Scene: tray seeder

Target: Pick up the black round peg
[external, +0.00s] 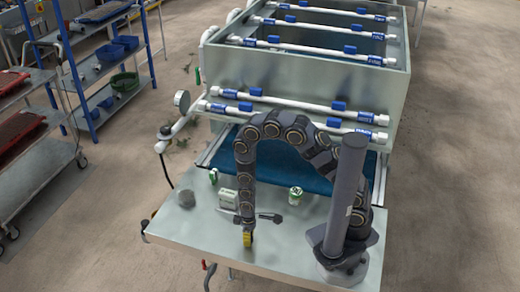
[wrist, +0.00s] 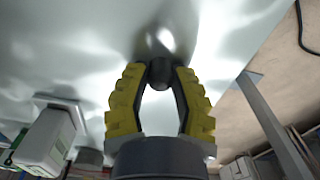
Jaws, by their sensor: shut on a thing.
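The black round peg (wrist: 160,72) is between the yellow fingertips of my gripper (wrist: 159,80) in the wrist view. Both fingers touch its sides, and it shows as a short dark cylinder with a rounded end. The fingers are shut on it, with a gap between them lower down. In the external view my gripper (external: 247,239) points down close over the metal table (external: 190,236), near its front edge. I cannot make out the peg in that view. Whether the peg still touches the table is not clear.
A white and green box (external: 228,198) stands just behind my gripper. A dark tool (external: 270,217) lies to its right, with a green and white can (external: 295,196) behind. A grey round object (external: 186,198) sits to the left. The table's front left is clear.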

